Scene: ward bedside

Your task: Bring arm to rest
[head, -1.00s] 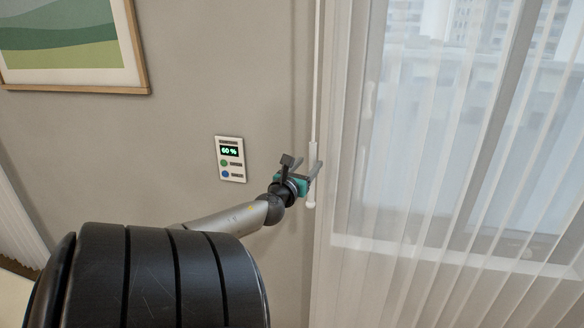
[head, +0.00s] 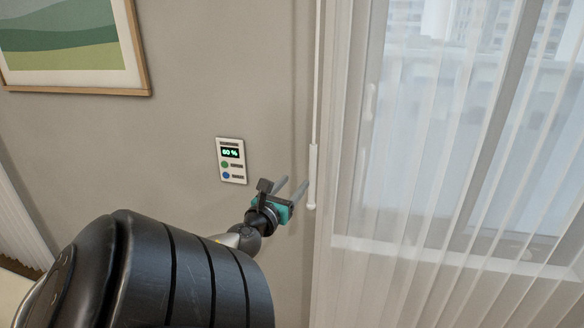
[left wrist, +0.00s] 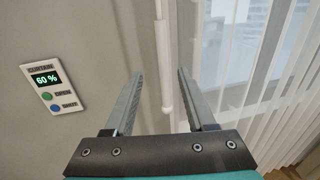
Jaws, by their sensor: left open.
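My left gripper (head: 292,187) is open and empty in front of the wall, just left of the white curtain wand (head: 312,178). In the left wrist view, the two fingers of the left gripper (left wrist: 158,98) stand apart, and the wand (left wrist: 164,60) shows beyond and between them, with no finger seen touching it. My left arm comes in from the lower left of the head view. My right gripper is not in view.
A curtain wall panel (head: 231,160) reads 60 % and has a green and a blue button; it also shows in the left wrist view (left wrist: 54,88). Sheer curtains (head: 440,200) hang before a window at right. A framed picture (head: 72,48) hangs at upper left.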

